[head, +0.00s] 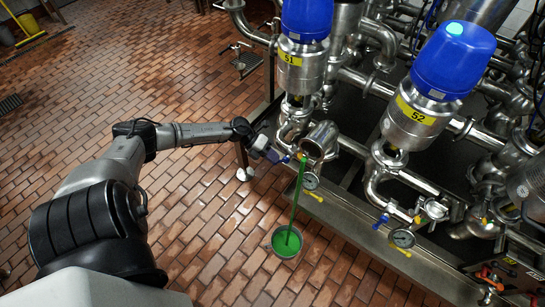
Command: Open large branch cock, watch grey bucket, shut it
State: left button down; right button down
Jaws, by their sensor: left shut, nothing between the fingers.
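My left gripper (272,153) is shut and empty, close beside a small blue cock handle (286,159) on the pipework below valve 51. I cannot tell whether it touches the handle. A green stream (295,200) runs down from the pipework beside that handle into the grey bucket (274,251) on the floor. Green liquid (287,241) covers the bucket's inside below its rim. A wide branch pipe (322,137) bends just right of the handle. My right gripper is not in view.
Valve 51 (301,62) and valve 52 (417,112) stand with blue heads over the pipes. Gauges (311,181) (403,239) and yellow handles (310,206) stick out in front. The tiled floor (190,235) around the bucket is clear. A yellow bucket (5,34) stands far left.

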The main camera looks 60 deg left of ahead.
pick_arm(q)
jog(key=shift+d+f+t+h+b, duration=0.15)
jog(key=shift+f+t+h+b, duration=0.4)
jog(key=shift+b, duration=0.55)
jog(key=h+b, duration=0.1)
jog(key=f+t+h+b, duration=0.1)
jog(key=b, duration=0.1)
jog(key=shift+w+d+f+n+h, duration=0.2)
jog(key=shift+w+d+n+h, duration=0.1)
jog(key=shift+d, duration=0.1)
jog(key=shift+w+d+f+t+h+b, duration=0.1)
jog(key=shift+d+f+t+h+b, duration=0.15)
jog(key=shift+t+h+b, duration=0.7)
jog(key=shift+d+r+n+h+b, duration=0.1)
jog(key=shift+d+n+h+b, duration=0.2)
jog(key=shift+b, duration=0.4)
jog(key=shift+w, duration=0.1)
